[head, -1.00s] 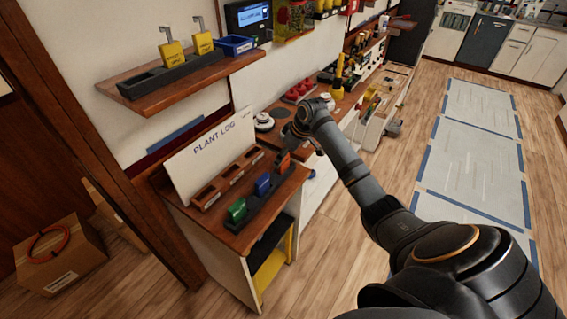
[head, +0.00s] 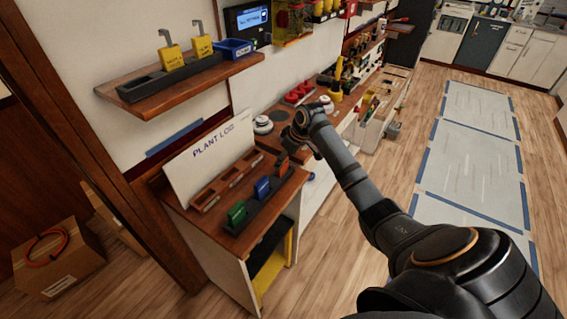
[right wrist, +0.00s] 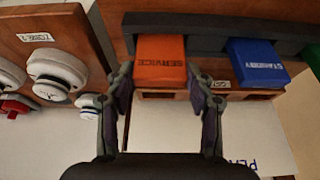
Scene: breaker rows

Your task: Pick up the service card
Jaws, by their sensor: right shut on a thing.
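The orange service card (right wrist: 160,62), marked SERVICE, stands in the end slot of a dark rack (right wrist: 210,28). It also shows in the head view (head: 282,158) at the rack's far end. My right gripper (right wrist: 161,85) has a finger on each side of the card and is shut on it. In the head view my right gripper (head: 292,138) is just above and behind the card. The card's lower end is hidden in the rack. My left gripper is not in view.
A blue card (head: 262,187), marked STANDBY in the wrist view, and a green card (head: 236,214) stand in the same rack. A brown slotted tray (head: 226,182) and the PLANT LOG board (head: 210,155) are behind. White round knobs (right wrist: 62,72) are on the neighbouring panel.

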